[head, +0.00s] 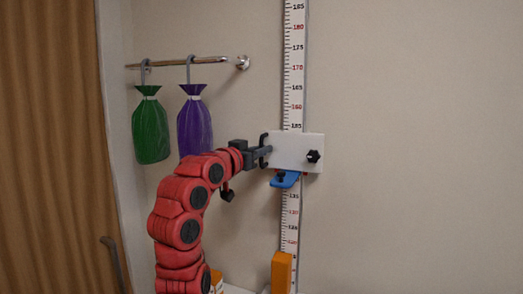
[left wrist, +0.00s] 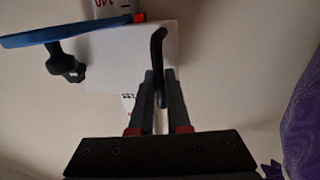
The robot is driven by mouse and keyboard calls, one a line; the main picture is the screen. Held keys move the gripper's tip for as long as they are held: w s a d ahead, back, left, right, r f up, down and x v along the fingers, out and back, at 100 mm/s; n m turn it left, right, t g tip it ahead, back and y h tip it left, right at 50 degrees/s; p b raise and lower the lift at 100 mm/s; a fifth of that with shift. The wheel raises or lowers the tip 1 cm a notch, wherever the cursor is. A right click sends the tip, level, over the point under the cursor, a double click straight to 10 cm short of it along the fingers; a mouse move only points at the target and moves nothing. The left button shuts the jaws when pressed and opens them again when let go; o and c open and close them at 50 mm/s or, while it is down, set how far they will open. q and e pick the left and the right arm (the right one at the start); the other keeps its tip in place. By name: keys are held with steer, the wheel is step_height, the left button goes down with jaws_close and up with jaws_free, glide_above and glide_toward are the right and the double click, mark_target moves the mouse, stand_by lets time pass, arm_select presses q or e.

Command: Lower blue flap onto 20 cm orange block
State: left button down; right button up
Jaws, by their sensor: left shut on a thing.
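The blue flap (head: 284,179) sticks out under a white slider plate (head: 292,146) on the wall scale. In the left wrist view the flap (left wrist: 70,30) crosses the upper left, beside the white plate (left wrist: 140,50). The orange block (head: 282,272) stands upright at the foot of the scale, well below the flap, with a clear gap between them. My left gripper (head: 267,150) is shut on the black handle (left wrist: 158,45) at the plate's left side. My right gripper is in neither view.
The numbered scale (head: 293,60) runs up the wall. A black knob (head: 313,156) sits on the plate's right. Green (head: 150,130) and purple (head: 195,125) bags hang from a rail (head: 190,62) at left. Another orange thing (head: 216,279) shows low behind my arm. The wall at right is bare.

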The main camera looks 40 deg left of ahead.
arm_select(q)
step_height(320, 180, down, 22)
steer(key=b, duration=1.2)
steer(key=shift+f+b, duration=0.2)
steer(key=shift+b, duration=0.1)
steer(key=c, duration=1.2)
jaws_free()
steer(key=shift+f, duration=0.1)
steer(key=shift+c, duration=0.2)
steer(key=o, duration=0.4)
steer(key=shift+c, duration=0.2)
steer(key=s+b, duration=0.2)
steer(key=s, duration=1.5)
steer(key=shift+s+d, duration=0.2)
steer(key=shift+d, duration=0.15)
